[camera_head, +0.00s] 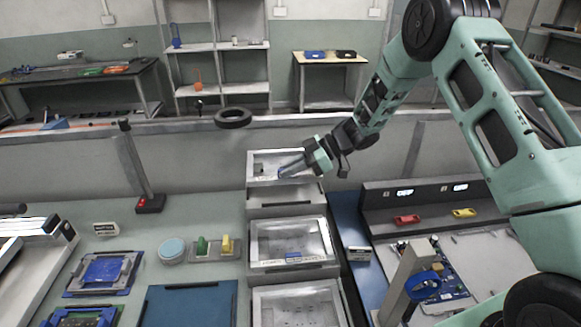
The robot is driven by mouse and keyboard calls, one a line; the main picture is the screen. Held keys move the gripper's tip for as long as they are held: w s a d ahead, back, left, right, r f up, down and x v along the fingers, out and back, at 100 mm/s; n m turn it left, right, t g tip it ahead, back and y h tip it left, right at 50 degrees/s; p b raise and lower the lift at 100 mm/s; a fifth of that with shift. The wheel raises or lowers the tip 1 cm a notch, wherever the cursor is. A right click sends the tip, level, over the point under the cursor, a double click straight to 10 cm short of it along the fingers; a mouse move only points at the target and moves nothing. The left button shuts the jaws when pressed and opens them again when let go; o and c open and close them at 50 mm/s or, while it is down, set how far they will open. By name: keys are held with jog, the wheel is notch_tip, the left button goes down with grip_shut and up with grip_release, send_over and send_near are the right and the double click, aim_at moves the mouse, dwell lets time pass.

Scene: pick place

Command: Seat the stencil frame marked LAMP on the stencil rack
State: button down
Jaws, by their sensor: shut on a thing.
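Silver-rimmed stencil frames sit in a tiered grey stencil rack (294,272) at the centre. The top frame (254,164) is at the far end, another frame (262,242) is in the middle, and a third (262,306) is nearest. Their markings are too small to read, so I cannot tell which says LAMP. My gripper (290,169) reaches in from the right over the top frame and appears shut on it. The fingertips hide part of that frame, and I cannot tell whether it rests on the rack or is slightly above it.
Left of the rack lie a blue mat (188,306), green and yellow pieces on a grey holder (214,255), a round light-blue tin (172,250) and a blue-edged fixture (103,272). Right stands a grey post (402,280) beside a circuit board (456,283). A low wall is behind.

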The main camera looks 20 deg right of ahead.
aim_at(292, 182)
notch_tip(292, 182, down, 4)
jog(key=b, duration=0.2)
jog(key=shift+r+b, duration=0.2)
jog(key=shift+b, duration=0.15)
jog(key=shift+f, duration=0.7)
jog(key=shift+f, duration=0.75)
dwell(1.0)
jog(key=c, duration=1.4)
grip_release()
jog(key=shift+d, duration=0.1)
jog(key=c, duration=0.3)
jog(key=shift+r, duration=0.1)
